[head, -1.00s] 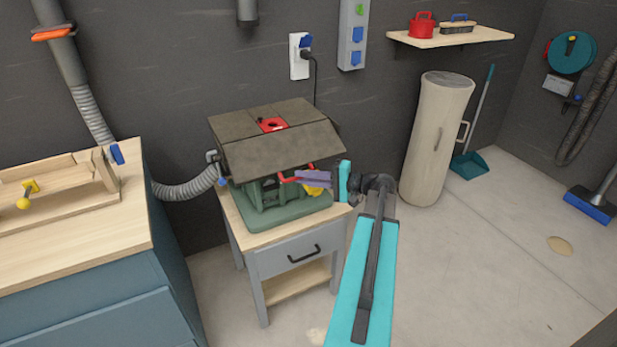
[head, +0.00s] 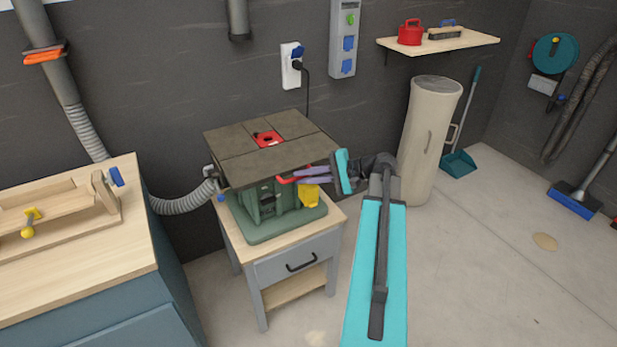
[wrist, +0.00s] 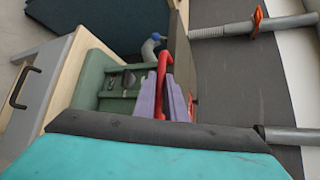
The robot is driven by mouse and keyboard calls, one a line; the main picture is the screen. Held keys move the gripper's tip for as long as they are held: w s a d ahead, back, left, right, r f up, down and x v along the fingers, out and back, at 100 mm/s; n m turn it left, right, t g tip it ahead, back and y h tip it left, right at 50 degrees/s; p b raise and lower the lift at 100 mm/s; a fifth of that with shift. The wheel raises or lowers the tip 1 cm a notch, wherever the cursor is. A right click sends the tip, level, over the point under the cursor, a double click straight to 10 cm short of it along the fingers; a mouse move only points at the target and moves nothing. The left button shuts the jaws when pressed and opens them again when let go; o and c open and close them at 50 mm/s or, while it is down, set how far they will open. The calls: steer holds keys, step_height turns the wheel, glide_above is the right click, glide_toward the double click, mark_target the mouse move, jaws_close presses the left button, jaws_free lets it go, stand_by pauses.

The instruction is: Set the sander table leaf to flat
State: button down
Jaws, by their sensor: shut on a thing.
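The green sander (head: 262,205) stands on a small grey cabinet and carries a brown-grey table top. Its front table leaf (head: 275,160) looks about level with the rest of the top in the head view. A red handle (head: 290,179) shows under the leaf's front edge, and it also shows in the wrist view (wrist: 162,70). My gripper (head: 300,177), with purple fingers, is shut on the red handle from the right; its fingers lie either side of it in the wrist view (wrist: 164,90). The exact contact is partly hidden.
A yellow part (head: 309,195) sits just below my fingers. A grey hose (head: 185,203) runs from the sander's left. A workbench (head: 130,235) with a wooden jig stands at left. A beige cylinder (head: 428,140) stands at back right. The floor at right is mostly clear.

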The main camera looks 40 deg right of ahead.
steer(key=shift+d+r, duration=0.2)
steer(key=shift+r, duration=0.35)
steer(key=shift+w+r, duration=0.1)
steer(key=c, duration=1.8)
jaws_free()
steer(key=shift+a, duration=0.1)
steer(key=b+v, duration=0.2)
steer(key=v, duration=1.2)
steer(key=shift+a, duration=0.1)
